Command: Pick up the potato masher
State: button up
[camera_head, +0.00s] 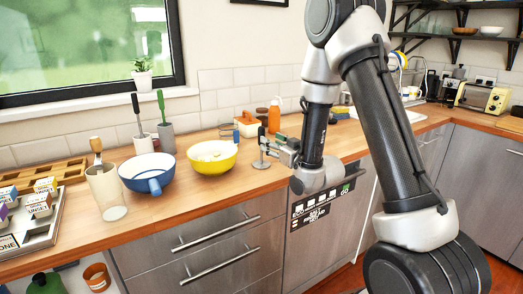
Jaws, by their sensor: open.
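A small upright utensil with a dark handle and a flat round metal base, which looks like the potato masher (261,163), stands on the wooden counter right of the yellow bowl. My gripper (270,147) reaches in from the right at the height of its shaft, with its open fingers pointing left towards it. The fingers overlap the shaft's right side in the picture. I cannot tell whether they touch it or whether the shaft lies between them.
The yellow bowl (213,158) and a blue bowl (146,174) stand to the left. A clear container (106,193) with a wooden-handled tool is further left. An orange bottle (274,116) stands behind. Steel drawers (215,250) with bar handles lie below the counter's front edge.

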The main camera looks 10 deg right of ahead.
jog(key=x, duration=0.7)
jog(key=shift+a+f, duration=0.1)
grip_shut()
